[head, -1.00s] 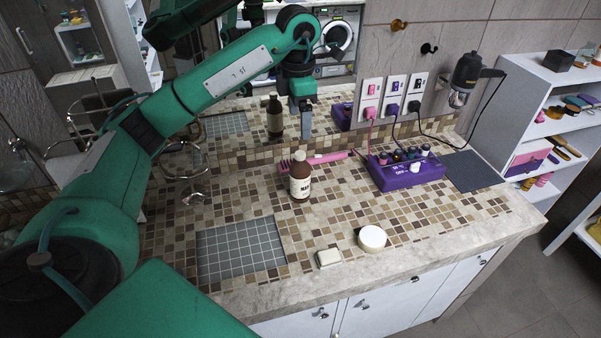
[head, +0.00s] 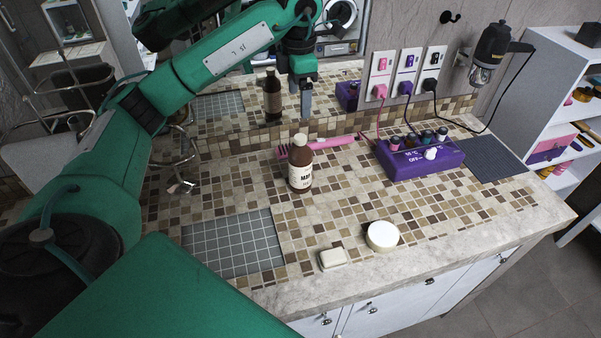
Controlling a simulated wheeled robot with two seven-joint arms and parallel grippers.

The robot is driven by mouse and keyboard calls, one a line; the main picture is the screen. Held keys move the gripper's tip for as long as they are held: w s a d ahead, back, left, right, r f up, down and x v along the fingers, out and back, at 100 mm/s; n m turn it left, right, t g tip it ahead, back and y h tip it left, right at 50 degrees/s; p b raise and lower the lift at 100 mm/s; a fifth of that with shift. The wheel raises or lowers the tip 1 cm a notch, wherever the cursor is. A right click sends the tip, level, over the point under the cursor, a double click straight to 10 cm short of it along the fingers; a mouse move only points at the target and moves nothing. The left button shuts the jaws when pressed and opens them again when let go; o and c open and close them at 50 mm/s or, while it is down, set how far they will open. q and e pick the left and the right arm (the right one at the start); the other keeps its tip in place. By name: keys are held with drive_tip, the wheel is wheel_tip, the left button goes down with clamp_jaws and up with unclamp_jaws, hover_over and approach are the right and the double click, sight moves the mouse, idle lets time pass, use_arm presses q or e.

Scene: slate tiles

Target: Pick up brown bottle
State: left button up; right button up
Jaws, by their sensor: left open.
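The brown bottle (head: 300,174) has a white cap and a cream label. A mirror behind the counter shows the bottle's reflection (head: 272,97). My right gripper is not in view.
A pink hair tool (head: 330,142) lies behind the bottle. A purple box with small bottles (head: 425,160) stands to the right. A round white jar (head: 382,237) and a soap bar (head: 333,259) sit near the front edge. A grey mat (head: 232,243) lies front left.

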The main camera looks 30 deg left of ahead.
sight(300, 137)
use_arm(q)
wheel_tip(300, 137, down, 3)
drive_tip(key=shift+w+a+f+b, duration=0.1)
drive_tip(key=shift+w+b, duration=0.05)
drive_tip(key=shift+b, duration=0.9)
drive_tip(key=shift+f, duration=0.4)
wheel_tip(300, 137, down, 7)
drive_tip(key=shift+p, duration=0.6)
drive_tip(key=shift+f+p, duration=0.45)
drive_tip(key=shift+f, duration=0.3)
drive_tip(key=f+p, duration=0.1)
drive_tip(key=f, duration=0.2)
drive_tip(key=shift+d+f, duration=0.15)
drive_tip(key=shift+d, duration=0.05)
drive_tip(key=shift+f+p, duration=0.3)
drive_tip(key=shift+f, duration=0.2)
drive_tip(key=c, duration=1.7)
drive_tip(key=shift+r, duration=0.1)
clamp_jaws()
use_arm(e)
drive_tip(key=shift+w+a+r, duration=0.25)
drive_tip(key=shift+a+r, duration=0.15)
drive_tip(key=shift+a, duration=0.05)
